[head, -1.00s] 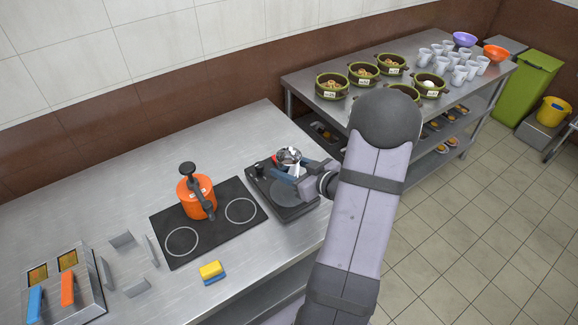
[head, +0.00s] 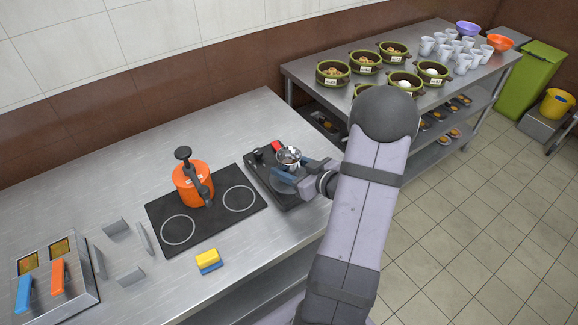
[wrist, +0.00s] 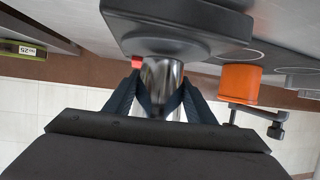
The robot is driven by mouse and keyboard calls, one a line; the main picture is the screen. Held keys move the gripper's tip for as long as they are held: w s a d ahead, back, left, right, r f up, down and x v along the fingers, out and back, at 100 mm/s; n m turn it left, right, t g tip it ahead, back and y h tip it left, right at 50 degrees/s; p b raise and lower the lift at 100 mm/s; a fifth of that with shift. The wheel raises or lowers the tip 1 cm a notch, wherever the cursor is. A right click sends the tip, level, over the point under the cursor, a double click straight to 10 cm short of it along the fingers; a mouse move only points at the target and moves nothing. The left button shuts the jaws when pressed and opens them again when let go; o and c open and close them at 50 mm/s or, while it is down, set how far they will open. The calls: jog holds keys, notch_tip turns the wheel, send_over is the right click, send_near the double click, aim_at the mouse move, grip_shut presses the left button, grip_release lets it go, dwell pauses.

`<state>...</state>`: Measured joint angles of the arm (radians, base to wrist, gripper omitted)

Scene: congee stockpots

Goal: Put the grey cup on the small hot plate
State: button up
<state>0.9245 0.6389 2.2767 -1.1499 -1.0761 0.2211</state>
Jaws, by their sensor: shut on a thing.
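The grey cup (head: 289,160) is shiny metal with a red part beside its rim. My gripper (head: 290,172) is shut on it, and the dark fingers flank the cup (wrist: 162,84) in the wrist view. The small hot plate (head: 262,172) is a black unit at the counter's right end. The cup is over its round burner, with its base very close to or touching it in the wrist view, where the hot plate (wrist: 185,22) shows upside down. I cannot tell whether there is a gap. My gripper and the cup hide part of the burner.
An orange pot (head: 190,184) stands on the black two-ring hob (head: 210,215) to the left. A yellow and blue sponge (head: 208,260) lies in front. A second table (head: 300,70) with green bowls and white cups is behind right.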

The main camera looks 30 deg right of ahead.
aim_at(296, 172)
jog(key=shift+f, duration=0.4)
dwell(0.5)
jog(key=o, duration=1.2)
jog(key=shift+c, duration=1.3)
jog(key=shift+s+r, duration=0.1)
jog(key=shift+s, duration=0.05)
jog(key=shift+p+v, duration=1.1)
jog(key=shift+v, duration=1.25)
notch_tip(296, 172, up, 7)
jog(key=p, duration=0.7)
